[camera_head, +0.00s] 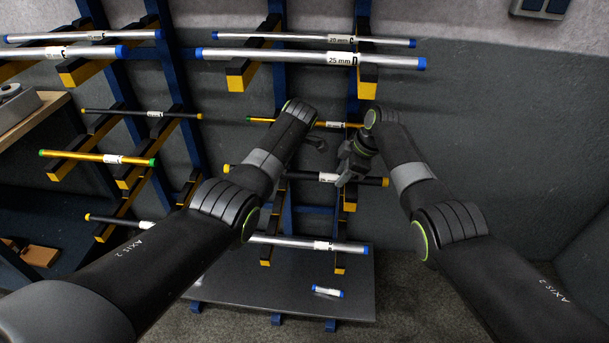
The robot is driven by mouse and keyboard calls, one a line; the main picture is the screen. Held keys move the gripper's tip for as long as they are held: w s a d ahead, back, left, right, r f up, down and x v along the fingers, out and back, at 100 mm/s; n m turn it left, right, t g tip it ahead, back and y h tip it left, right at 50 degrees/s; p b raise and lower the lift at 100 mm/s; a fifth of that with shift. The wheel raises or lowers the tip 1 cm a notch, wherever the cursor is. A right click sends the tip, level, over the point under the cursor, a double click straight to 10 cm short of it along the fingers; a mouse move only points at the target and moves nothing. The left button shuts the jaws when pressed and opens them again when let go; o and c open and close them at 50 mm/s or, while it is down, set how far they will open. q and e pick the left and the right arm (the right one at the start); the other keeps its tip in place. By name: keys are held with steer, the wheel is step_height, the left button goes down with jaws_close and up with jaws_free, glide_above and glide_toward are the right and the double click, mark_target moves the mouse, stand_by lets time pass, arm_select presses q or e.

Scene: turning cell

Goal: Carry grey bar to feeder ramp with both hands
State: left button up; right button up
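A rack holds several bars. Silver-grey bars with blue end caps lie on its upper arms, the nearest (280,55) labelled 25 mm, with another (270,241) low down. A dark grey bar (300,176) with yellow caps lies at mid-height, partly behind my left arm. Which one is the task's grey bar I cannot tell. My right gripper (346,178) points down at this dark bar, right of its label; whether its fingers are around it is unclear. My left gripper (318,143) is mostly hidden behind its own arm, near the same bar. No feeder ramp is recognisable.
Blue uprights with black-and-yellow arms (366,80) stick out around my grippers. A left rack section holds a gold bar (90,157) and a dark bar (145,113). A short blue-capped piece (327,292) lies on the grey base plate (250,297). The floor at right is clear.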

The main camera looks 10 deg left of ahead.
arm_select(q)
jaws_close()
arm_select(e)
jaws_close()
stand_by(0.7)
arm_select(q)
steer(key=shift+w+r, duration=0.1)
steer(key=shift+r, duration=0.1)
arm_select(e)
steer(key=shift+w+r, duration=0.15)
steer(key=shift+r, duration=0.05)
